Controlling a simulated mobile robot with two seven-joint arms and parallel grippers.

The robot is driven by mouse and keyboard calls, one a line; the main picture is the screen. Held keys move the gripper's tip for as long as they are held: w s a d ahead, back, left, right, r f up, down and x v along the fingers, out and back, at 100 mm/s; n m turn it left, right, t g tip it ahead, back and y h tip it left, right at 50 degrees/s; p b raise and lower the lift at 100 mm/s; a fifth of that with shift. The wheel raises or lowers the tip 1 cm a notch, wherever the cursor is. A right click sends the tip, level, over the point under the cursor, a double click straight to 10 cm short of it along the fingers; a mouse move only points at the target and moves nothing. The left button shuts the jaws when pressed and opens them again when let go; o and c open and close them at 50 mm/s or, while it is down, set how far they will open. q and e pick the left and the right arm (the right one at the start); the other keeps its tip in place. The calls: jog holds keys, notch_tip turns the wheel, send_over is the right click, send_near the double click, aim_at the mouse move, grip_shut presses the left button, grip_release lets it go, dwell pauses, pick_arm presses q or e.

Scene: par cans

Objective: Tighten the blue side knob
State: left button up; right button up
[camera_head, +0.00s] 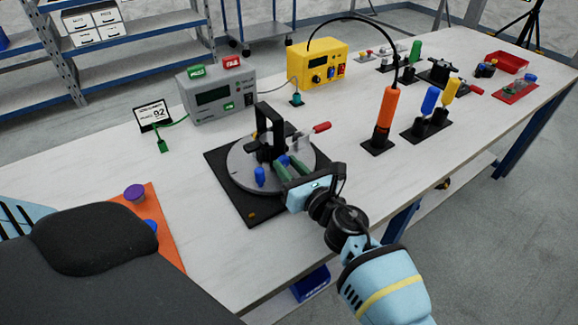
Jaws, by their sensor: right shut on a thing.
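A round grey plate (240,166) lies on a black square base (224,192) on the bench, with a black upright fixture (264,133) on it. A blue knob (283,160) shows at the side of the fixture. A second blue piece (260,177) stands at the plate's front. My right gripper (287,163) reaches in from the lower right, with its green fingers at the fixture's side, shut on the blue side knob. The fingers partly hide the knob, so its seating cannot be seen. My left gripper is not in view.
A red-handled lever (321,127) sticks out right of the fixture. A grey meter (217,94) and yellow box (318,62) stand behind. An orange-handled tool (386,108) stands to the right. An orange mat (166,213) with a purple knob (134,193) lies left.

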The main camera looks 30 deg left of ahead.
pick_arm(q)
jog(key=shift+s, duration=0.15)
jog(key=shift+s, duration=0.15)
pick_arm(e)
jog(key=o, duration=1)
jog(key=shift+s+d, duration=0.15)
jog(key=shift+d, duration=0.3)
jog(key=p+v, duration=0.2)
jog(key=v, duration=0.3)
jog(key=shift+s+d, duration=0.1)
jog(key=shift+d, duration=0.1)
jog(key=shift+s+d+p, duration=0.25)
jog(key=shift+d+p, duration=0.1)
jog(key=shift+d, duration=0.2)
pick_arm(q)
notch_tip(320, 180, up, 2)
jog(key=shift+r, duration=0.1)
pick_arm(e)
jog(key=shift+s+d, duration=0.1)
